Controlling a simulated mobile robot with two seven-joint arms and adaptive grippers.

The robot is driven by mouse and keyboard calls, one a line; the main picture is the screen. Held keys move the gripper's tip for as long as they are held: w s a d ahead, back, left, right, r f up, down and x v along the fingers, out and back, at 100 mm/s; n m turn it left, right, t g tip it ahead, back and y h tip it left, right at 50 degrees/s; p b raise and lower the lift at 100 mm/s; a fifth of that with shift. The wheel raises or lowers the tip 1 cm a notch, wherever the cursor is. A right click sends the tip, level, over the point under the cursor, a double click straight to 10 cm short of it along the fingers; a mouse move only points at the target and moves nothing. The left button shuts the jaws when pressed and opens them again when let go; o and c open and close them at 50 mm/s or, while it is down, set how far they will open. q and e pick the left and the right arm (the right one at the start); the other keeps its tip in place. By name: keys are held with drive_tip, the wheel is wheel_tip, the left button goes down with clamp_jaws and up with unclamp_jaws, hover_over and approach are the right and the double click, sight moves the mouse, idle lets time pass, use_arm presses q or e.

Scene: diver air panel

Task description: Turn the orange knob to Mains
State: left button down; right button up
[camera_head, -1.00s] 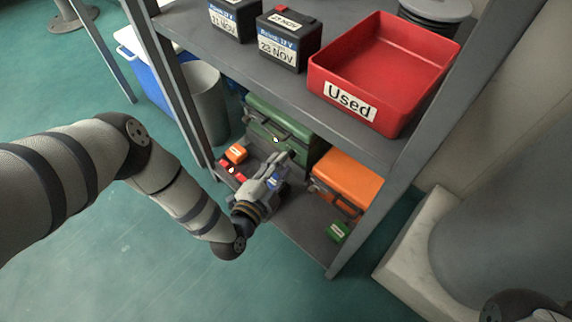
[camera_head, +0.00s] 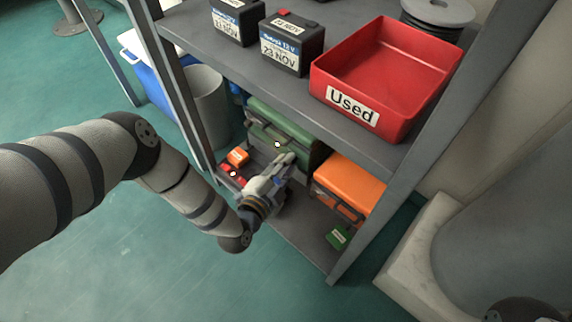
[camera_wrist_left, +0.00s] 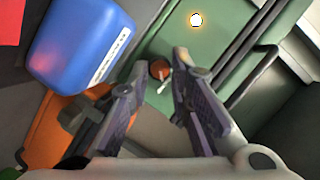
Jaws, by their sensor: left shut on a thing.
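The orange-red knob (camera_wrist_left: 159,69) with a pale pointer sits on the green case (camera_wrist_left: 215,50) in the left wrist view. The lettering for its positions is not readable. My left gripper (camera_wrist_left: 158,62) has one finger on each side of the knob and is shut on it. In the head view my left gripper (camera_head: 288,160) reaches into the lower shelf in front of the green case (camera_head: 295,140), and hides the knob.
An orange case (camera_head: 350,182) and a small green box (camera_head: 338,237) lie right of my gripper. Small orange (camera_head: 237,157) and red (camera_head: 226,169) boxes lie left. The upper shelf (camera_head: 290,82) overhangs, carrying batteries and a red "Used" tray (camera_head: 385,75). A blue object (camera_wrist_left: 80,45) is near my fingers.

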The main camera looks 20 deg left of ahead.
use_arm(q)
drive_tip(key=n+h, duration=0.1)
drive_tip(key=n, duration=0.1)
drive_tip(key=n+g+h+p, duration=0.1)
drive_tip(key=n, duration=0.2)
drive_tip(key=a+n+g+h+p, duration=0.1)
drive_tip(key=n+h, duration=0.1)
drive_tip(key=n, duration=0.1)
drive_tip(key=shift+w+r, duration=0.1)
drive_tip(key=shift+w, duration=0.1)
drive_tip(key=shift+a+n+g+h+b, duration=0.1)
drive_tip(key=shift+n+g+h+b, duration=0.2)
drive_tip(key=shift+n+h+b, duration=0.7)
drive_tip(key=shift+a+n+h+b, duration=0.1)
drive_tip(key=shift+n+h+b, duration=0.35)
drive_tip(key=shift+n, duration=0.85)
drive_tip(key=c, duration=1.7)
unclamp_jaws()
